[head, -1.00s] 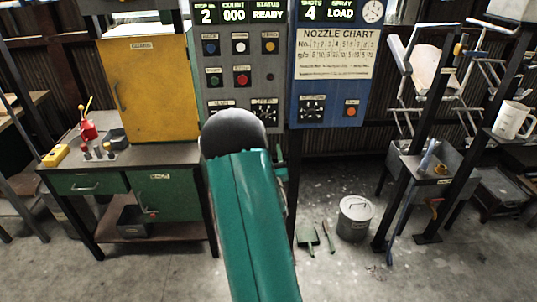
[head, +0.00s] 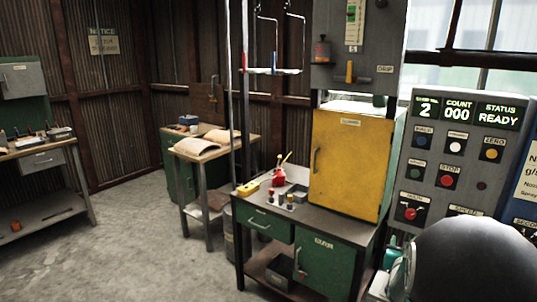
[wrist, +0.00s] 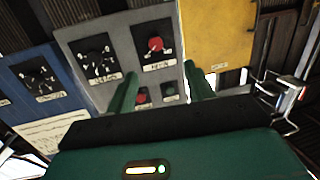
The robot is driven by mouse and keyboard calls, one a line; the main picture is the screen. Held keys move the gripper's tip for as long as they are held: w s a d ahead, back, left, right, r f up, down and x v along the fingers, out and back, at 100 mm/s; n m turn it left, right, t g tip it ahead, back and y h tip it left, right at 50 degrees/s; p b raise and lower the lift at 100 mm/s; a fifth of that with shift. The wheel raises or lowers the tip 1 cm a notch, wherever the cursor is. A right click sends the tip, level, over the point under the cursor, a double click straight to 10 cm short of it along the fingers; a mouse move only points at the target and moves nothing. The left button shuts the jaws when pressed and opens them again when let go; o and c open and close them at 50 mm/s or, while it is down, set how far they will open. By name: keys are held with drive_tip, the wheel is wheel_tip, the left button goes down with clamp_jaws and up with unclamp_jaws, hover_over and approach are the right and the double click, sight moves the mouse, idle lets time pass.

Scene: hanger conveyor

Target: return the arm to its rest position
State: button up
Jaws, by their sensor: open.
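My gripper (wrist: 161,70) shows in the wrist view as two green fingers standing apart with nothing between them. It is open and faces the grey control panel (wrist: 112,55), which appears upside down there, with a red knob (wrist: 155,44) just beyond the fingertips. In the head view my arm (head: 470,262) fills the lower right corner as a dark rounded joint and a teal piece. It covers the lower part of the control panel (head: 482,160). The gripper itself cannot be made out in the head view.
A yellow cabinet (head: 345,165) stands on a green workbench (head: 328,262) left of the panel. A red can (head: 280,176) and a yellow box (head: 248,188) are on the bench. Open floor (head: 150,235) lies left.

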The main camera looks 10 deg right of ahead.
drive_tip(key=s+a+r+n+g+y, duration=0.1)
drive_tip(key=s+a+r+n+y, duration=0.2)
drive_tip(key=a, duration=0.9)
drive_tip(key=s+a+r+n+g+y, duration=0.15)
drive_tip(key=a+y, duration=0.35)
drive_tip(key=a, duration=0.7)
drive_tip(key=s+a+n+g+y, duration=0.1)
drive_tip(key=s+a+g, duration=0.1)
drive_tip(key=s+a, duration=0.4)
drive_tip(key=s+a+r+n+g+y, duration=0.1)
drive_tip(key=s+a+n+g, duration=0.1)
drive_tip(key=s+a, duration=0.4)
drive_tip(key=s+g, duration=0.1)
drive_tip(key=s, duration=0.4)
drive_tip(key=shift+a+y, duration=0.15)
drive_tip(key=shift+y, duration=0.15)
drive_tip(key=c, duration=0.4)
drive_tip(key=shift+o, duration=0.2)
